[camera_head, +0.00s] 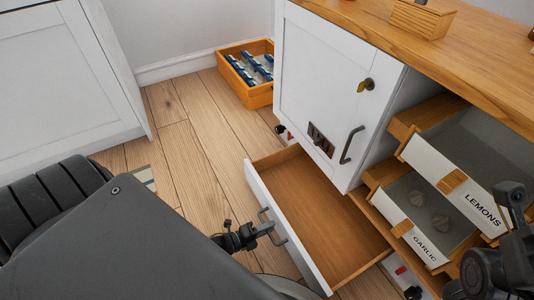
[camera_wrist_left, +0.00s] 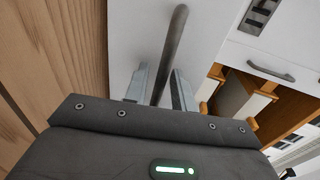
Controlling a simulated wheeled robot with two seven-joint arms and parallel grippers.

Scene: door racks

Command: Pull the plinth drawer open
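The plinth drawer (camera_head: 315,215) is pulled well out from under the white cabinet, its empty wooden inside showing and its white front facing the lower left. Its grey bar handle (camera_head: 270,224) is on that front. My left gripper (camera_head: 262,230) is at the handle. In the left wrist view, the handle (camera_wrist_left: 174,45) runs between the two fingers of the left gripper (camera_wrist_left: 160,88), which stand apart with some gap visible beside the bar. Dark parts of my right arm (camera_head: 495,265) show at the lower right; its fingertips cannot be made out clearly.
The white cabinet door (camera_head: 330,85) above is shut. Drawers labelled LEMONS (camera_head: 462,188) and GARLIC (camera_head: 415,228) stand out at the right. A wooden crate (camera_head: 250,75) sits on the floor at the back. Bare wooden floor (camera_head: 190,150) lies left of the drawer.

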